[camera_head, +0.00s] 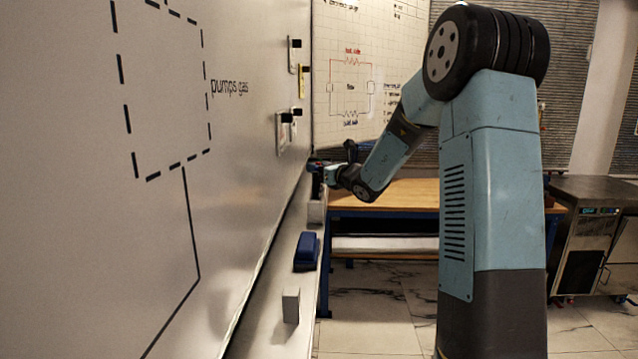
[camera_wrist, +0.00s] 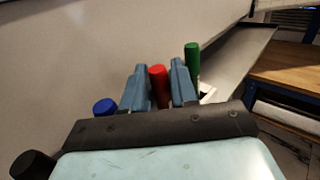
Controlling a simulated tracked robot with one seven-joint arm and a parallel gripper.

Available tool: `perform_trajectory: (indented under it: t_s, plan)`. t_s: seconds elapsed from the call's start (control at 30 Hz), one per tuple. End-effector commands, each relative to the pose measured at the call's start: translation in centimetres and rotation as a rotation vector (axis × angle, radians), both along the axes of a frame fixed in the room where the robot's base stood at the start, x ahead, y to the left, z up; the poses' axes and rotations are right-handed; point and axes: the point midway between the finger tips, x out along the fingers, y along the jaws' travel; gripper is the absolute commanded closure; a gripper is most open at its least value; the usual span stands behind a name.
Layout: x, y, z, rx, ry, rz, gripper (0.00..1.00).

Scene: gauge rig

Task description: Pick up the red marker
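The red marker (camera_wrist: 158,85) stands upright between the two fingers of my gripper (camera_wrist: 161,88) in the wrist view. A finger is close on each side of it, and I cannot tell whether they press on it. The lower part of the marker is hidden behind my gripper. In the head view my gripper (camera_head: 318,172) is at the far end of the whiteboard ledge, too small to show its fingers clearly.
A green marker (camera_wrist: 192,60) stands just right of my gripper, a blue one (camera_wrist: 104,106) and a black one (camera_wrist: 33,165) to its left. On the ledge are a blue eraser (camera_head: 306,250) and a pale block (camera_head: 291,305). The whiteboard (camera_head: 240,150) rises alongside.

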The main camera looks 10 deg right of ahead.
Motion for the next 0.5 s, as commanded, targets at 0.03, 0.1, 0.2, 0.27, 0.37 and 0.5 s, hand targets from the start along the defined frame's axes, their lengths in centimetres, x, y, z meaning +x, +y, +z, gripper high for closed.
perform_trajectory:
  t_s: [0.03,0.1,0.2,0.27,0.37,0.5]
  plan:
    - [0.04,0.01,0.02,0.0,0.0,0.0,0.72]
    - [0.02,-0.01,0.02,0.0,0.0,0.0,0.72]
    - [0.0,-0.03,0.02,0.0,0.0,0.0,0.74]
    - [0.0,-0.04,0.01,0.0,0.0,0.0,0.8]
    - [-0.01,-0.06,0.01,0.0,0.0,-0.001,0.89]
    - [-0.01,-0.09,0.02,0.0,0.0,-0.001,1.0]
